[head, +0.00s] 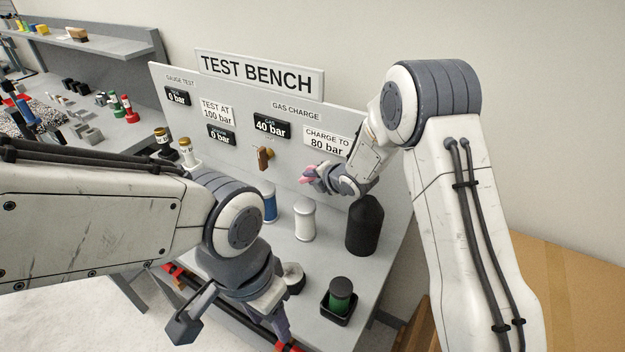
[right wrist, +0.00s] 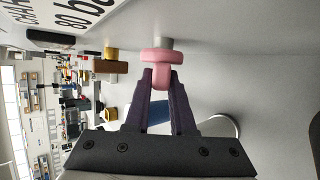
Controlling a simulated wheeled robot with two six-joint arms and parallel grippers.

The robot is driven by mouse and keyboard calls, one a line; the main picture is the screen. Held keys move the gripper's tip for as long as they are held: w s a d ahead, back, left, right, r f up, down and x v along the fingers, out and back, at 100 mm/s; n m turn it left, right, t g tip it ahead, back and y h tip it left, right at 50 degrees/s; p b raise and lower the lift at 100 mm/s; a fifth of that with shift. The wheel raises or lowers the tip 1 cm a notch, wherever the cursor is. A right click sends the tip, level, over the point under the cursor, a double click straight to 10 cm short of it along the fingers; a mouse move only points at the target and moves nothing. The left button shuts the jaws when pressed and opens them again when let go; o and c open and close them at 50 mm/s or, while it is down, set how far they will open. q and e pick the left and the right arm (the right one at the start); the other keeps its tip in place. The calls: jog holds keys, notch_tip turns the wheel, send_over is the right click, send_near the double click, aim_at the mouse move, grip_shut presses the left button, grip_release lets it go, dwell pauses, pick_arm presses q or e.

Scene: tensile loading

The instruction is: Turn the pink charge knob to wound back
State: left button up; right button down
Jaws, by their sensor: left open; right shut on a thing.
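The pink charge knob (right wrist: 160,57) sits on a short grey shaft on the test bench panel (head: 355,102). In the head view only a bit of the pink knob (head: 307,175) shows beside my right gripper (head: 314,179). In the right wrist view the fingertips of my right gripper (right wrist: 160,76) are closed on the knob's lower tab. The gas display (head: 272,126) reads 40 bar, and a label beside it (head: 327,141) says charge to 80 bar. My left gripper (head: 228,333) is open and empty at the bench's front edge.
A brown-handled valve (head: 265,158) is on the panel left of the knob. A black bottle (head: 365,226), a white cylinder (head: 304,219) and a blue cylinder (head: 268,203) stand below the panel. A green-and-black part (head: 340,296) sits in a black tray at the front right.

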jog(key=shift+f, duration=0.1)
jog(key=c, duration=0.8)
grip_release()
jog(key=shift+o, duration=0.2)
jog(key=shift+s+d+r, duration=0.25)
jog(key=shift+s+r, duration=0.15)
jog(key=b+v, duration=0.2)
jog(key=v, duration=0.7)
jog(key=shift+s, duration=0.2)
jog(key=shift+r, duration=0.15)
